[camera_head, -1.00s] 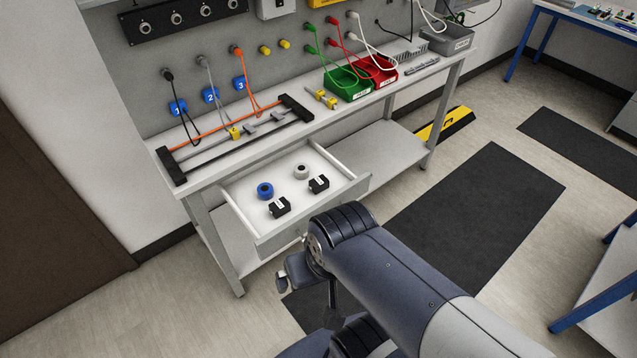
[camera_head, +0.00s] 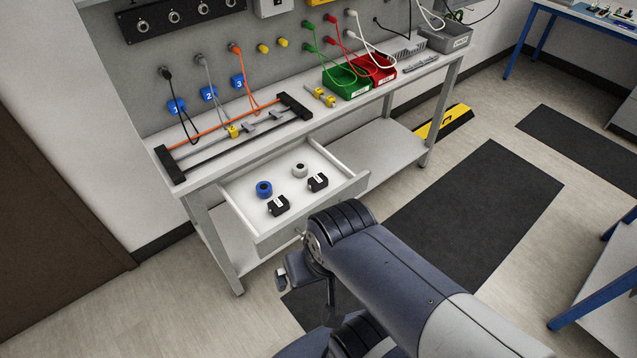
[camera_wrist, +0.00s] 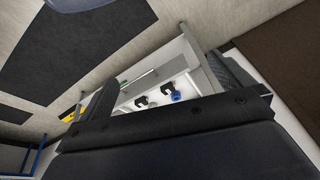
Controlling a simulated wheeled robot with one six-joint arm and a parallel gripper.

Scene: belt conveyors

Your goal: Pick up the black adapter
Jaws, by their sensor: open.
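Two black adapters lie in the open white drawer under the bench. In the head view the nearer black adapter (camera_head: 278,206) is at the drawer's front left and the other black adapter (camera_head: 318,182) is to its right. Both carry a small white marking. They also show in the wrist view, one black adapter (camera_wrist: 141,102) left of the other black adapter (camera_wrist: 167,89). My gripper (camera_wrist: 170,80) is open and empty, its dark fingers at either side of the wrist view. It is apart from the drawer. Its fingertips are not clear in the head view.
A blue roll (camera_head: 264,189) and a white-grey roll (camera_head: 300,170) lie in the drawer (camera_head: 311,214) beside the adapters. The bench top above holds a rail frame (camera_head: 240,136), a green bin (camera_head: 346,83) and a red bin (camera_head: 372,70). Open floor lies before the drawer.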

